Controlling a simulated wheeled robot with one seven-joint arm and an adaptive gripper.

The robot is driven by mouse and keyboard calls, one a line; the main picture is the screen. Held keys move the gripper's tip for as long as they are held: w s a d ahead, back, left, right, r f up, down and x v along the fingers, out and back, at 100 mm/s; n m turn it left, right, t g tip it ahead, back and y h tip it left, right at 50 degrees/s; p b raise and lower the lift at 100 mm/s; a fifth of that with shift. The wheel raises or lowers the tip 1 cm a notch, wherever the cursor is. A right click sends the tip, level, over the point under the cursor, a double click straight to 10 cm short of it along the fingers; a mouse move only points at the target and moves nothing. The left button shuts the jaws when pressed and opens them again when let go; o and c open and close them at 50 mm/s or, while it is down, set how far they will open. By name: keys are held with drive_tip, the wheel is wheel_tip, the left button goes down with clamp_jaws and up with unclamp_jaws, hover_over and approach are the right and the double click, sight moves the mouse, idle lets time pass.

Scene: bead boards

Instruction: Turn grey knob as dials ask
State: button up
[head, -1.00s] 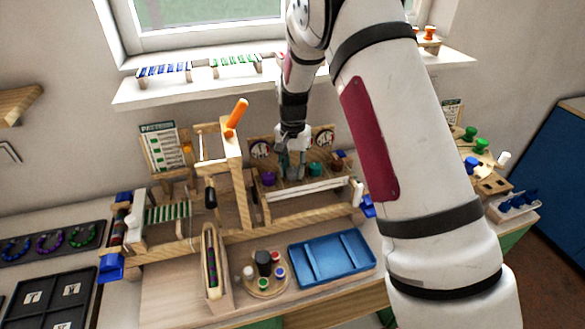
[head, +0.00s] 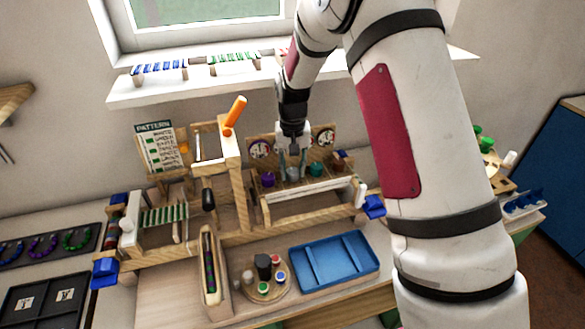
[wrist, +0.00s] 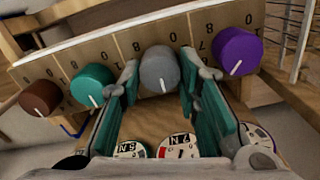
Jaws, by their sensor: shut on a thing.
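The grey knob (wrist: 160,70) is in the middle of the wrist view, on a wooden panel with printed numbers. Its white pointer mark shows near the lower edge. My gripper (wrist: 160,88) has its two teal-padded fingers on either side of the knob, closed on it. In the head view my gripper (head: 292,172) reaches down to the knob row and mostly hides the grey knob. Round dials stand behind the row, one at left (head: 259,149) and one at right (head: 326,137). In the wrist view, dial cards (wrist: 178,146) show partly along the bottom, their readings hard to make out.
A purple knob (wrist: 238,50) sits on one side of the grey knob, a teal knob (wrist: 93,85) close on the other, then a brown knob (wrist: 40,97). A wooden frame with an orange handle (head: 235,113) stands left of my gripper. A blue tray (head: 333,262) lies in front.

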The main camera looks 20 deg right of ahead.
sight(293, 170)
drive_tip(key=o, duration=1.1)
drive_tip(key=shift+o, duration=0.2)
wheel_tip(293, 170, up, 12)
drive_tip(key=shift+r, duration=0.1)
